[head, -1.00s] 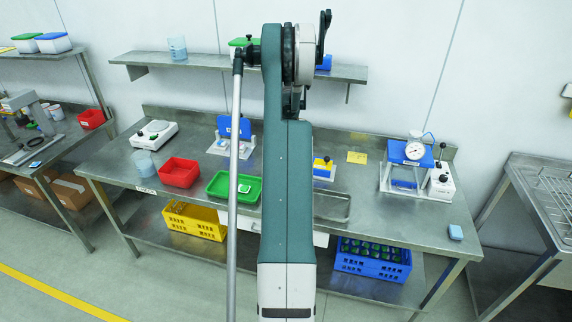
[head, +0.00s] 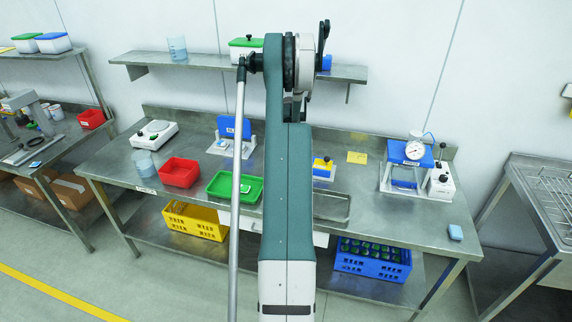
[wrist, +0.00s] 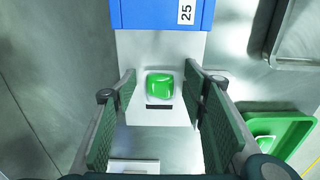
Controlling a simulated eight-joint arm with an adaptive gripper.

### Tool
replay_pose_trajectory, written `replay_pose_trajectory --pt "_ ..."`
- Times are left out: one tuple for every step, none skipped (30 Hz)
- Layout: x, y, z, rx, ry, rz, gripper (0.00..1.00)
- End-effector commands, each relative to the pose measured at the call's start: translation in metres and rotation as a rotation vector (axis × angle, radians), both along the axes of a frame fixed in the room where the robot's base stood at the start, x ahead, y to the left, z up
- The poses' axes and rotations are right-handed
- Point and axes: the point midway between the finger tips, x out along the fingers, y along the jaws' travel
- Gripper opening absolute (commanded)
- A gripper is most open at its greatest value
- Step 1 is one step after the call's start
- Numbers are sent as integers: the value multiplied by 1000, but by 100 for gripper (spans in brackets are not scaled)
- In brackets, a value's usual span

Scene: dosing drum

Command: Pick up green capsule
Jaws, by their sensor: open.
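The green capsule (wrist: 160,86) lies on a pale grey plate (wrist: 148,55) in the wrist view, below a blue block (wrist: 160,14) labelled 25. A short dark bar is just below the capsule. My gripper (wrist: 160,80) is open, with one ridged finger left and one right of the capsule in the picture. Neither finger visibly touches it. I cannot tell the height of the fingertips above it. In the head view my arm hides the gripper, and I cannot make out this capsule.
A green tray (head: 219,196) stands beside a red bin (head: 179,172) on the bench; the wrist view shows a green and white item in the tray. A metal tray (head: 331,207) is right of it. A device with a gauge (head: 414,151) stands farther right. A shelf is behind.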

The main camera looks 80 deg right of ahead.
Motion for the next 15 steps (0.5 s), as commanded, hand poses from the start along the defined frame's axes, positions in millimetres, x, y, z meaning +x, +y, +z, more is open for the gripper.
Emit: replay_pose_trajectory --pt "0 0 0 0 0 0 43" --pt "0 0 0 0 0 0 43" --pt "0 0 0 0 0 0 43" --pt "0 0 0 0 0 0 43" --pt "0 0 0 0 0 0 43" --pt "0 0 0 0 0 0 39" --pt "0 0 0 0 0 0 35" --pt "0 0 0 0 0 0 31" --pt "0 0 0 0 0 0 26" --pt "0 0 0 0 0 0 22" --pt "0 0 0 0 0 0 18" --pt "0 0 0 0 0 0 18" --pt "0 0 0 0 0 0 18" --pt "0 0 0 0 0 0 18" --pt "0 0 0 0 0 0 18"
